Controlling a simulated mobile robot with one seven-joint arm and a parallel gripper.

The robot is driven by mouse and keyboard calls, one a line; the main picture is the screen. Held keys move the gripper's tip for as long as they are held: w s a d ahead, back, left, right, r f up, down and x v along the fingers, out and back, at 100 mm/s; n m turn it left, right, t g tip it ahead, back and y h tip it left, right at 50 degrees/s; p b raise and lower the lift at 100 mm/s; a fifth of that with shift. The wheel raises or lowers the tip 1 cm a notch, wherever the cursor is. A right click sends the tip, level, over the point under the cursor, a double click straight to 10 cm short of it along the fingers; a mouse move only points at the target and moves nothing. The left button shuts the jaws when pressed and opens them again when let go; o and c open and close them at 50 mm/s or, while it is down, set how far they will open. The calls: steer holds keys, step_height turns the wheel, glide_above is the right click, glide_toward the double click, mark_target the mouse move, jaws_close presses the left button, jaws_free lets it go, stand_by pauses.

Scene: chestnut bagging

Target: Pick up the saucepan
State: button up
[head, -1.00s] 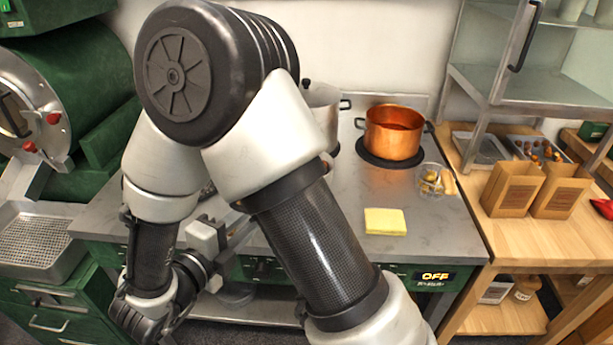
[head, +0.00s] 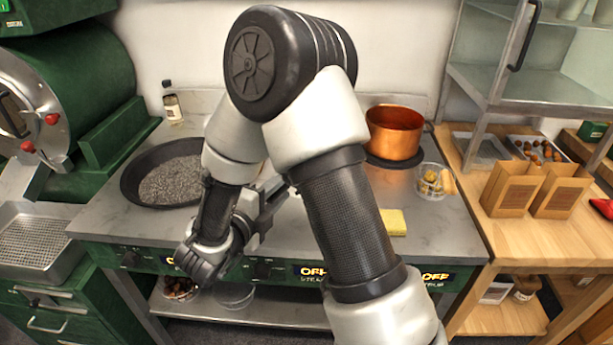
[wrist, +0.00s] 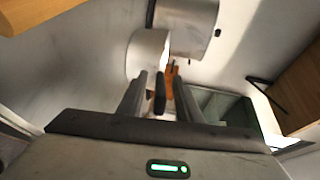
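A pale metal saucepan (wrist: 147,54) shows ahead of my gripper in the wrist view. An orange-brown and black handle-like piece (wrist: 169,82) lies between the fingers, seemingly leading to it. My gripper (wrist: 158,90) looks open around this piece; contact with it is not clear. In the head view my gripper (head: 280,190) is over the middle of the steel counter, and my arm hides the saucepan there.
A larger metal pot (wrist: 190,28) stands just beyond the saucepan. A copper pot (head: 395,132) sits on the right burner, with a glass cup (head: 430,181) and yellow sponge (head: 392,222) nearer. A wide dark pan (head: 165,178) and a bottle (head: 172,103) are left.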

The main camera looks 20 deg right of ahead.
jaws_close()
steer(key=shift+r, duration=0.1)
steer(key=shift+r, duration=0.15)
